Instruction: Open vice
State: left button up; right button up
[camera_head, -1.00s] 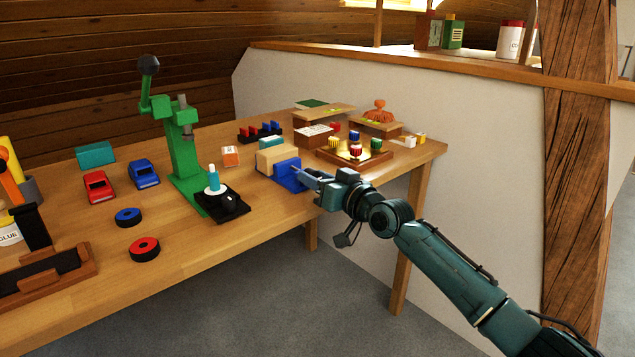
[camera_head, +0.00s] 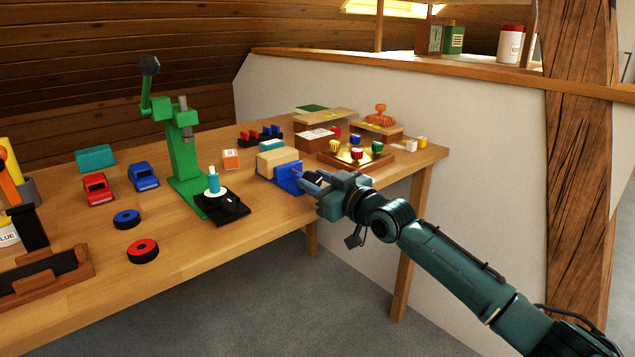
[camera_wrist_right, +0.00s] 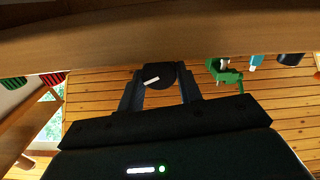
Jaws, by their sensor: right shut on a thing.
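The vice sits at the table's front edge in the head view, with a blue jaw (camera_head: 289,178) in front of a tan block (camera_head: 278,160). My right gripper (camera_head: 309,184) is at the outer side of the blue jaw, just off the table edge. In the right wrist view, a dark round knob (camera_wrist_right: 160,74) with a white mark lies between the two fingertips of my right gripper (camera_wrist_right: 159,88), which is shut on it. The fingers hide the knob in the head view. My left gripper is not in view.
A green press (camera_head: 184,150) stands on the table (camera_head: 190,245) left of the vice. A wooden tray (camera_head: 385,161) with coloured pieces lies behind my right gripper. Red and blue toy cars and rings lie further left. Open floor lies in front of the table.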

jog(key=o, duration=1)
jog(key=shift+s+d+p, duration=0.3)
jog(key=shift+s+d, duration=0.05)
jog(key=shift+s, duration=0.15)
pick_arm(q)
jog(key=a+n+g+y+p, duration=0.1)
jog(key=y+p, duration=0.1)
jog(key=p, duration=0.1)
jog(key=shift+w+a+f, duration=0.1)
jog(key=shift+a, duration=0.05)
pick_arm(e)
jog(key=v, duration=1.2)
